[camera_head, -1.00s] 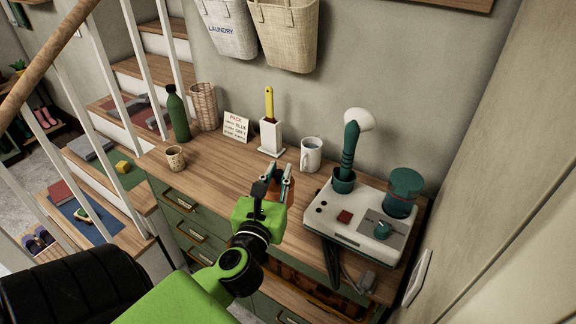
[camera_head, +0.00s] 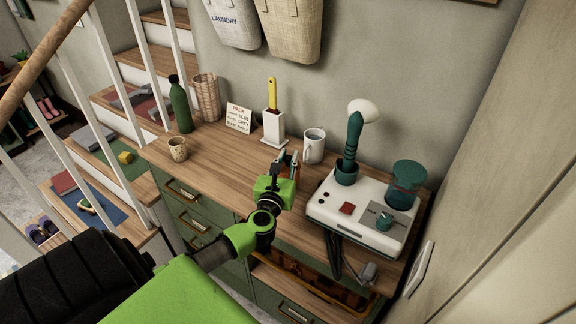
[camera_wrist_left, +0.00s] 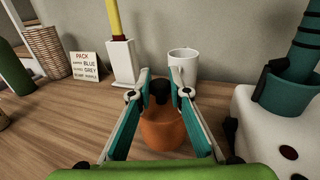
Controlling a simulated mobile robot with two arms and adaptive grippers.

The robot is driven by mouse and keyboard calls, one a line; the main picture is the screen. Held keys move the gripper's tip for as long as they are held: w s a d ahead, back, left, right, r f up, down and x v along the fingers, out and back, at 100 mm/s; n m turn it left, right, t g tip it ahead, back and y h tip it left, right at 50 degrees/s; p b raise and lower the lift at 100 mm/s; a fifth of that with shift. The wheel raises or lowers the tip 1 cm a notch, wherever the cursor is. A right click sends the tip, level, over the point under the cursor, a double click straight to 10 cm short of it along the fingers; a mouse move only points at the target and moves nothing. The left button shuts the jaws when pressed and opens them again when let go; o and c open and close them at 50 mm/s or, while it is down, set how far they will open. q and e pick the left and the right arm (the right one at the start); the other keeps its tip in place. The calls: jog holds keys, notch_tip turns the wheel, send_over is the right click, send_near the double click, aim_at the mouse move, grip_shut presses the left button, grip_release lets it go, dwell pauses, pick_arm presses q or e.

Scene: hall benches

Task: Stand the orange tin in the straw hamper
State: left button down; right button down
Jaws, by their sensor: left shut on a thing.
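The orange tin (camera_wrist_left: 160,132) is a rounded orange body under a dark top in the left wrist view, low between my left fingers. My left gripper (camera_head: 286,160) is over the wooden desk top, in front of the white mug, and is shut on the tin. In the head view the gripper hides most of the tin, and I cannot tell whether it touches the desk. The straw hamper looks to be the tall woven container (camera_head: 206,97) at the back left of the desk. It also shows in the left wrist view (camera_wrist_left: 49,52). My right gripper is not in view.
Near the hamper stand a green bottle (camera_head: 180,105), a small patterned cup (camera_head: 178,149) and a sign (camera_head: 239,117). A white brush holder (camera_head: 272,130) and a mug (camera_head: 314,147) stand behind the gripper. A white console (camera_head: 360,222) is at right. The desk's left-middle is bare.

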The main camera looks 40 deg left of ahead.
pick_arm(q)
jog(key=shift+f, duration=1.1)
jog(key=shift+f, duration=0.15)
jog(key=c, duration=1.9)
grip_release()
